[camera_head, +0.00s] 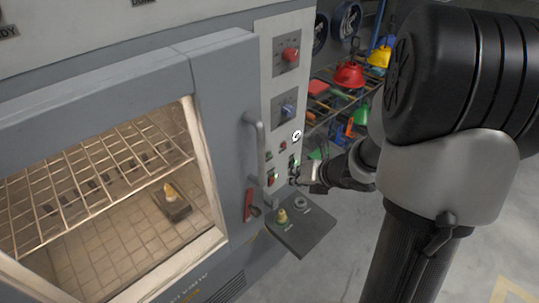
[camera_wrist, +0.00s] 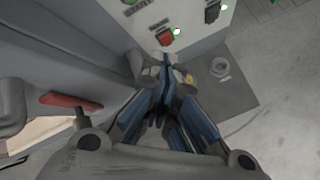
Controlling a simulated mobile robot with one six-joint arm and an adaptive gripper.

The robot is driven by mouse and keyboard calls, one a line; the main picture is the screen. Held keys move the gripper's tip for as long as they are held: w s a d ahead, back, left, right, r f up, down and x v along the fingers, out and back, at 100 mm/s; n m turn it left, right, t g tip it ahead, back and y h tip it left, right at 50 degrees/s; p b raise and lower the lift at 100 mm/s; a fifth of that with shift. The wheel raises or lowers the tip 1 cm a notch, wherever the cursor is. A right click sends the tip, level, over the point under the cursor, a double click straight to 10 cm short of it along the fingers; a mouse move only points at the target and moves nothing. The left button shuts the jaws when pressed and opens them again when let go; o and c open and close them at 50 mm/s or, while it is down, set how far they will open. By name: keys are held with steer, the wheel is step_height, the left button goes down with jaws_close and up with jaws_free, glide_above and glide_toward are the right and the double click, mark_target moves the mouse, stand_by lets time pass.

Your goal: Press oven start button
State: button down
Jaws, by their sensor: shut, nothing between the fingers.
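The oven is a grey cabinet (camera_head: 228,85) with a windowed door and a light control panel (camera_head: 267,75) at its right. Low on the panel are small buttons, among them a red switch (camera_head: 271,178) and a dark switch with a green light (camera_head: 294,160). No label tells which is the start button. My gripper (camera_head: 300,172) is shut and empty at the panel's lower right. In the wrist view its fingertips (camera_wrist: 165,63) are just below the red switch; contact cannot be told.
A dark shelf (camera_head: 305,232) with a yellowish piece (camera_head: 282,216) and a ring (camera_head: 301,203) juts out below the panel. The door handle (camera_head: 255,140) and a red lever (camera_head: 248,205) are to the left. A rack with coloured items (camera_head: 348,75) stands behind.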

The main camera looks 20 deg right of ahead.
steer(key=w+a, duration=0.2)
steer(key=w, duration=0.4)
steer(key=shift+w+a, duration=0.15)
stand_by(1.3)
steer(key=shift+w+a, duration=0.15)
steer(key=shift+w, duration=0.2)
steer(key=shift+w+a, duration=0.1)
steer(key=shift+w, duration=0.25)
stand_by(0.7)
steer(key=shift+s, duration=0.15)
steer(key=shift+s+d, duration=0.3)
steer(key=shift+s, duration=0.3)
steer(key=s, duration=0.1)
steer(key=s+d, duration=0.1)
steer(key=s, duration=0.2)
steer(key=shift+s+d+b, duration=0.3)
steer(key=shift+s+b, duration=0.05)
